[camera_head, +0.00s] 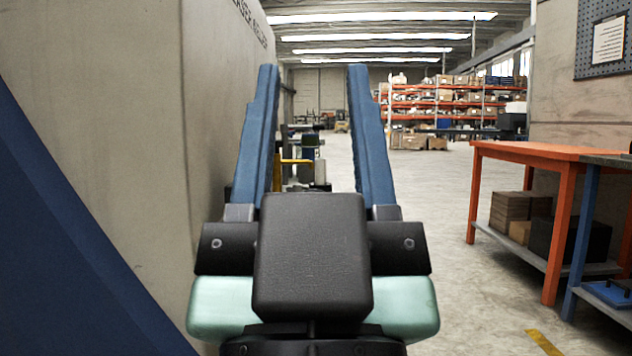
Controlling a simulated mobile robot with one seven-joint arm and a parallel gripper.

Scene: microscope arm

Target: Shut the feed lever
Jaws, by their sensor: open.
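My gripper (313,72) fills the middle of the view, its two long blue fingers wide apart and pointing away from me. Nothing is held between them. I cannot clearly make out the feed lever. A small yellow bar (294,161) shows beyond the gap, close to the left finger, among dark and metal equipment. I cannot tell if it is the lever. The gripper's fingers and body hide part of that area.
A large grey machine housing (150,110) with lettering stands close on the left. An orange-framed workbench (540,150) with boxes beneath stands at the right. Orange shelving (440,95) stands far back. The concrete floor (445,200) right of the gripper is clear.

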